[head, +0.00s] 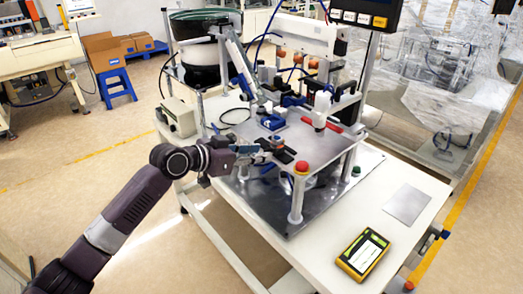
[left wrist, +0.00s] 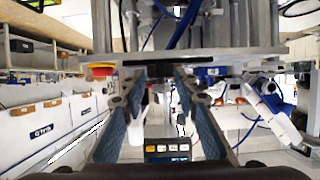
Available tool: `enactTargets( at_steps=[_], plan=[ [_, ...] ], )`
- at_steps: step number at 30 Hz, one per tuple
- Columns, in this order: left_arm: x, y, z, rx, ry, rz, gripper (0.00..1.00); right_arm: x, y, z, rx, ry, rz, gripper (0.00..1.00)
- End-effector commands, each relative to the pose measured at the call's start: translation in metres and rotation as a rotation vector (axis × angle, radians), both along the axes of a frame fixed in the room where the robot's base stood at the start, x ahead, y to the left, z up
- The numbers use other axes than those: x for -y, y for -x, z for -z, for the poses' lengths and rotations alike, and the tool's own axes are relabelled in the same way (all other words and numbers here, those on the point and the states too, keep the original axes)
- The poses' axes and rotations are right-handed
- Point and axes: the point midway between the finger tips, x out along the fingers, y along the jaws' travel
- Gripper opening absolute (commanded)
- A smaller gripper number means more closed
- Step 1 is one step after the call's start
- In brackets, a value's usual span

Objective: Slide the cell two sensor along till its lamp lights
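My left gripper (head: 281,152) reaches in from the left to the near-left edge of the raised metal plate (head: 318,146) of the cell. In the left wrist view its two fingers (left wrist: 155,75) stand apart with a gap between them. The plate's edge lies just beyond the fingertips there, and I see nothing held. Small dark and blue parts sit around the fingertips in the head view; I cannot tell which is the cell two sensor. Its lamp cannot be made out. My right gripper is not in view.
A red button (head: 302,167) tops the plate's near corner post, close to my left gripper; it also shows in the left wrist view (left wrist: 101,71). A yellow handheld device (head: 362,254) and a grey sheet (head: 407,204) lie on the white table (head: 330,268). A bowl feeder (head: 203,58) stands behind.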

Motion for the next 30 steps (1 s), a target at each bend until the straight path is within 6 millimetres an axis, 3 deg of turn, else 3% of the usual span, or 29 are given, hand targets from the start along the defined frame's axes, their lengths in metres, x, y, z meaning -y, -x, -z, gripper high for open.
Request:
enactTargets(
  at_steps=[6, 14, 22, 30],
  plan=[
    [0.0111, -0.0118, 0.0065, 0.0, 0.0, -0.001, 0.28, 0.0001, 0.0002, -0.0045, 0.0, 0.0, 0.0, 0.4],
    [0.0118, -0.0128, 0.008, 0.001, -0.001, -0.002, 0.28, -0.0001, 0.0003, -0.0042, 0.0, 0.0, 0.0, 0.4],
    [0.0116, -0.0126, 0.0081, 0.001, -0.001, -0.002, 0.01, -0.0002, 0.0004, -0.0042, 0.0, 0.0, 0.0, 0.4],
    [0.0115, -0.0126, 0.0081, 0.0, -0.001, -0.002, 0.0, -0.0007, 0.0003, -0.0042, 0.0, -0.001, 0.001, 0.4]
  ],
)
